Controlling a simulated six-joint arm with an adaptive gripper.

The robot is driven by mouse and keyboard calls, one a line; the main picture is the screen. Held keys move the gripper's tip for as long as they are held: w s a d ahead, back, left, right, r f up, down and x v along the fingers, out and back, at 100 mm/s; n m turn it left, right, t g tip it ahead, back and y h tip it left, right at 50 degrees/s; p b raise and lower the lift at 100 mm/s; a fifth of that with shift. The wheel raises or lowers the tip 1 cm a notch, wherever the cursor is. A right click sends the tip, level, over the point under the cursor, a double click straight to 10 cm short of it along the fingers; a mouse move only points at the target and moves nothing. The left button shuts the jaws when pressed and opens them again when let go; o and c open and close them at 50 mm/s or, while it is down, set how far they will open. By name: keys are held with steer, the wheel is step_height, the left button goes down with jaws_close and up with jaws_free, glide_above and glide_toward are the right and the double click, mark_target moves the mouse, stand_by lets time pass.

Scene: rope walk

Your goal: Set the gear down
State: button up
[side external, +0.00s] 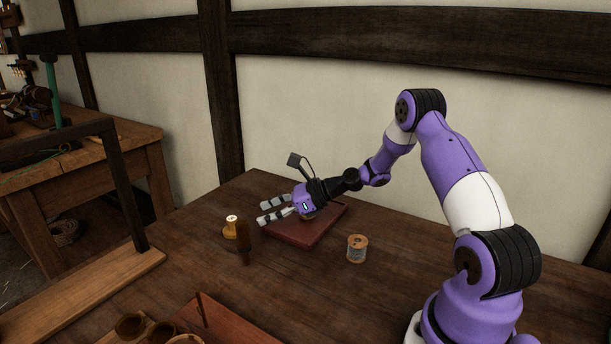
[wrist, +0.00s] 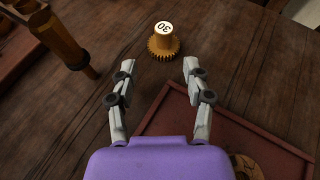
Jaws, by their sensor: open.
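The gear (wrist: 162,47) is brass-coloured and toothed, with a narrower hub whose pale top is marked 30. It stands upright on the bare wooden table, just beyond my fingertips in the wrist view. In the side view the gear (side external: 230,230) stands left of the red tray, behind a dark upright handle. My gripper (wrist: 160,64) is open and empty, its two fingers apart and pointing towards the gear without touching it. In the side view my gripper (side external: 263,213) reaches out low over the tray, its fingertips past the tray's left edge.
The shallow red tray (side external: 306,235) lies beneath my gripper and holds a round brass-coloured piece (wrist: 246,168). The dark brown handle (side external: 242,246) stands close to the gear. A wire spool (side external: 357,248) stands right of the tray. Wooden cups (side external: 130,326) are at the front. Table between is clear.

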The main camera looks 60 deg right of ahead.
steer(key=s+a+r+n+g+h, duration=0.5)
steer(key=s+a+r+n, duration=0.6)
steer(key=n, duration=1.1)
steer(key=shift+s+r, duration=0.5)
steer(key=shift+s, duration=0.05)
steer(key=shift+o, duration=0.5)
steer(key=s+r+n+h, duration=0.1)
steer(key=s+n+h, duration=0.1)
steer(key=s+n, duration=0.4)
steer(key=s, duration=0.2)
steer(key=shift+s+r+n+g, duration=0.2)
steer(key=shift+s+n+g, duration=0.1)
steer(key=shift+s, duration=0.05)
steer(key=shift+s+n, duration=0.3)
steer(key=shift+s, duration=0.05)
